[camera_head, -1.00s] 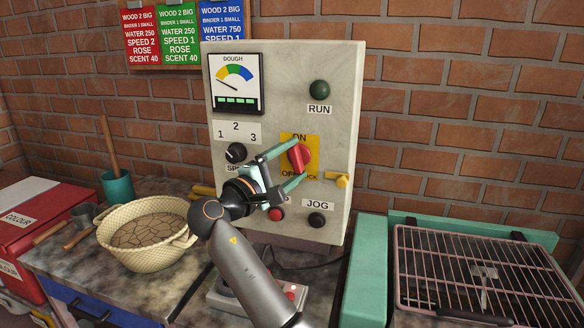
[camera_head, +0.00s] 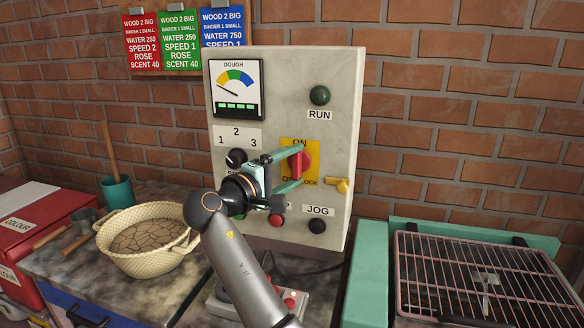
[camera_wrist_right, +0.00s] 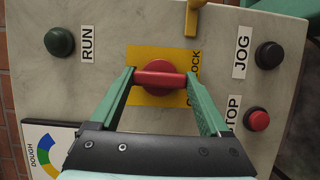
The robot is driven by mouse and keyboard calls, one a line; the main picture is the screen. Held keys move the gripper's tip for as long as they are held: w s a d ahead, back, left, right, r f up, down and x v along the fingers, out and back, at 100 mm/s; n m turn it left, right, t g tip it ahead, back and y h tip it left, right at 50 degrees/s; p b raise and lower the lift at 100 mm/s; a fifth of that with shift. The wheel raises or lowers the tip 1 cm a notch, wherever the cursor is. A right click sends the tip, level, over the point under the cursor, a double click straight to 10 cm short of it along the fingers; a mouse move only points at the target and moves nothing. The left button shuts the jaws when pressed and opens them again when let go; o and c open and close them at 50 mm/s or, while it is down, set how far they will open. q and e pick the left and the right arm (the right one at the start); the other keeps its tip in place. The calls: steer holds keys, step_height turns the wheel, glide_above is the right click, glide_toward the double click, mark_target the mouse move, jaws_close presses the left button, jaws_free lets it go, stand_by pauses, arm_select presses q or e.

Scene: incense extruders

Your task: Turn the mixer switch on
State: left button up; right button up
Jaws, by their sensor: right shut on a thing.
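The mixer switch is a red rotary handle (camera_head: 300,164) on a yellow plate (camera_head: 313,150) marked ON at the top and OFF and LOCK at the bottom. It also shows in the right wrist view (camera_wrist_right: 160,79). The handle stands about upright on the panel, its upper end towards ON. My right gripper (camera_head: 299,167) is shut on the handle, one green finger at its upper end and one at its lower end. In the right wrist view both fingers (camera_wrist_right: 161,78) touch the handle's ends. My left gripper is out of view.
The grey panel (camera_head: 340,100) carries a green RUN button (camera_head: 320,95), a black JOG button (camera_head: 317,226), a red STOP button (camera_wrist_right: 257,120), a speed knob (camera_head: 236,157) and a yellow lock piece (camera_head: 338,185). A basket (camera_head: 150,262) stands left, a wire rack (camera_head: 480,270) right.

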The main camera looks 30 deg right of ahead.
steer(key=o, duration=1.2)
steer(key=shift+a, duration=0.1)
steer(key=b+v, duration=0.1)
steer(key=v, duration=1.1)
steer(key=shift+s+a, duration=0.15)
steer(key=shift+a, duration=0.05)
